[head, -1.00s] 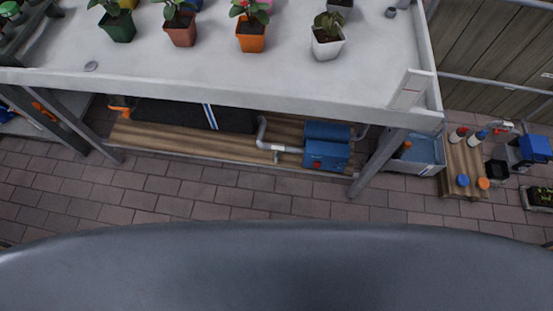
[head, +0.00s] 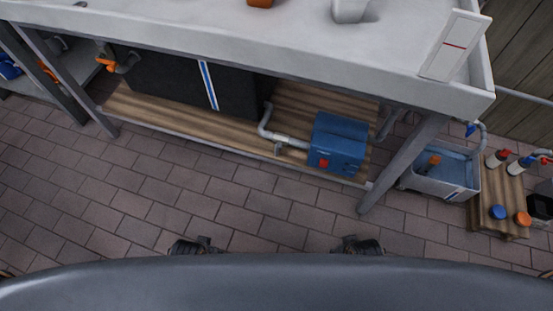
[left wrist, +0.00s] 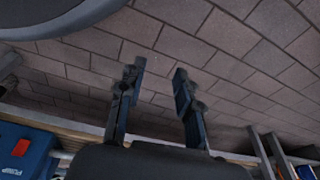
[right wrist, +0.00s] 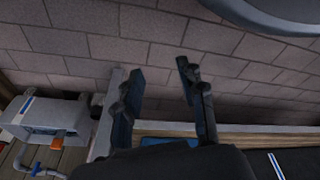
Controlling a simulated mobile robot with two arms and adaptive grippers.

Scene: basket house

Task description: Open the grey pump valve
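The blue pump (head: 338,143) with a red button sits on the wooden lower shelf under the white bench. A grey pipe (head: 265,123) runs from its left side, with a small grey valve (head: 279,146) on it next to the pump. The valve's exact handle position is too small to tell. The pump also shows at the left edge of the left wrist view (left wrist: 22,150). My left gripper (head: 197,246) and right gripper (head: 358,246) are low in the head view, over the floor in front of the shelf, apart from the valve. Both are open and empty in their wrist views (left wrist: 158,78) (right wrist: 161,75).
The white bench top (head: 330,55) overhangs the shelf (head: 200,124). A bench leg (head: 398,165) stands right of the pump. A black tank (head: 170,85) is on the left, with an orange-handled pipe (head: 106,65). A grey crate (head: 440,178) stands right. Brick floor in front is clear.

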